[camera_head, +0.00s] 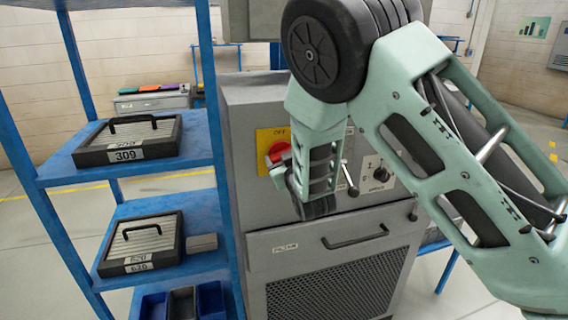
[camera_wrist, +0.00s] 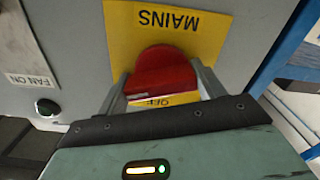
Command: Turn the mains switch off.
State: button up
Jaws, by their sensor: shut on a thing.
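The mains switch (camera_head: 278,153) is a red rotary handle on a yellow plate (camera_head: 266,137) on the front of the grey cabinet (camera_head: 246,195). In the wrist view the red handle (camera_wrist: 162,75) sits between the two fingers of my gripper (camera_wrist: 163,88), which is shut on it. The yellow plate (camera_wrist: 120,40) reads MAINS, upside down in this view, and part of an OFF label shows below the handle. I cannot tell the handle's exact angle.
A FAN ON button (camera_wrist: 47,107) is beside the plate in the wrist view. A numbered knob (camera_head: 381,174) is on the same panel. A blue shelf (camera_head: 200,150) with cases 309 (camera_head: 127,154) and 620 (camera_head: 138,263) stands close on the left. A drawer handle (camera_head: 355,240) juts out below.

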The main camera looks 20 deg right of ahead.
jog(key=n+b, duration=0.2)
jog(key=n, duration=0.1)
jog(key=shift+f+n, duration=0.1)
jog(key=shift+n, duration=0.3)
jog(key=n+b, duration=0.1)
jog(key=n, duration=0.2)
jog(key=shift+a+n, duration=0.1)
jog(key=shift+n, duration=0.2)
jog(key=n, duration=0.3)
jog(key=shift+n, duration=1.8)
jog(key=o, duration=1)
jog(key=shift+s+b, duration=0.1)
jog(key=shift+b, duration=0.2)
